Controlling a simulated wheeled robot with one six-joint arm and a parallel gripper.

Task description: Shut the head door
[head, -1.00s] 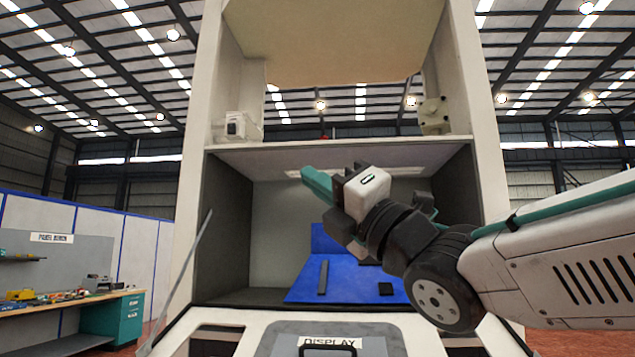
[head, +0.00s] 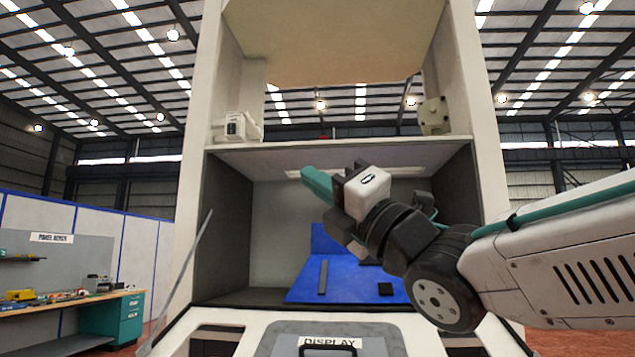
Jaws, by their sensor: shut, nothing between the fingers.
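The white dispenser cabinet (head: 491,200) stands in front of me. Its upper head bay is open at the front, and I see through it to the hall roof. A beige panel (head: 345,45) spans the top of that bay; I cannot tell whether it is the raised head door or the bay's ceiling. My gripper (head: 317,186) is shut and empty, its teal fingers pointing up and left. It appears in front of the lower bay, below the shelf (head: 340,150), and looks clear of the panel.
A thin grey panel (head: 184,272), seen nearly edge-on, stands out at the cabinet's lower left. The lower bay holds a blue mat or plate (head: 345,290) with small dark parts. A DISPLAY cover (head: 330,341) is below. A workbench (head: 70,306) stands far left.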

